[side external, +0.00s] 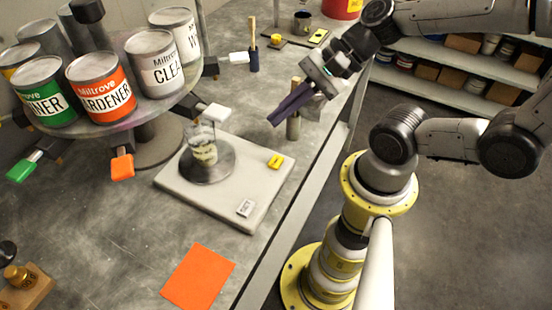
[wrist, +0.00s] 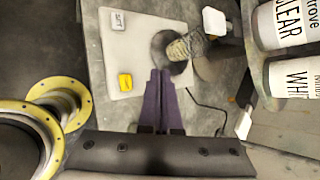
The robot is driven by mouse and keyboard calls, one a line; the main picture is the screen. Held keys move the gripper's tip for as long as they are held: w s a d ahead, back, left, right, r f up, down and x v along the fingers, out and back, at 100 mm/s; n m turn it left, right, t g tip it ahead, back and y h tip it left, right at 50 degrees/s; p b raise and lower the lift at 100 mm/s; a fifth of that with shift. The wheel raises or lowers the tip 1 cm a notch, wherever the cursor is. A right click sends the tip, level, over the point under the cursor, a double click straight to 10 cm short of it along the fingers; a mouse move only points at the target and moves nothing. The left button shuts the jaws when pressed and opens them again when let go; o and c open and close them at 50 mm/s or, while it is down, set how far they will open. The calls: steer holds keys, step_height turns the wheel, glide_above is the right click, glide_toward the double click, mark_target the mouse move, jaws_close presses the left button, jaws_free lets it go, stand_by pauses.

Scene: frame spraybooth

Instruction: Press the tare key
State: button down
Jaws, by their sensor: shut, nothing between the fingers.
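A pale flat scale (side external: 215,205) lies on the grey bench, with a dark round pan (side external: 207,172) holding a clear cup (side external: 203,146) of pale contents. Along its right side are a yellow key (side external: 275,161) and a whitish key (side external: 244,208) with small dark lettering. I cannot read for certain which is the tare key. My gripper (side external: 274,121) is shut and empty, its purple fingers in the air above the scale's far right end. The wrist view shows the fingertips (wrist: 160,74) by the pan, with the yellow key (wrist: 125,81) to their left.
A round raised stand with labelled cans, including an orange one (side external: 100,90), has coloured levers reaching toward the scale. A wooden upright (side external: 294,112) stands close to my fingers. An orange sheet (side external: 198,277) lies in front of the scale.

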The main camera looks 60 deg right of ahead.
mark_target(282, 159)
steer(key=shift+f, duration=0.1)
steer(key=shift+f, duration=4.35)
steer(key=shift+f, duration=0.1)
steer(key=shift+f, duration=0.3)
steer(key=shift+f, duration=0.45)
steer(key=shift+r, duration=0.85)
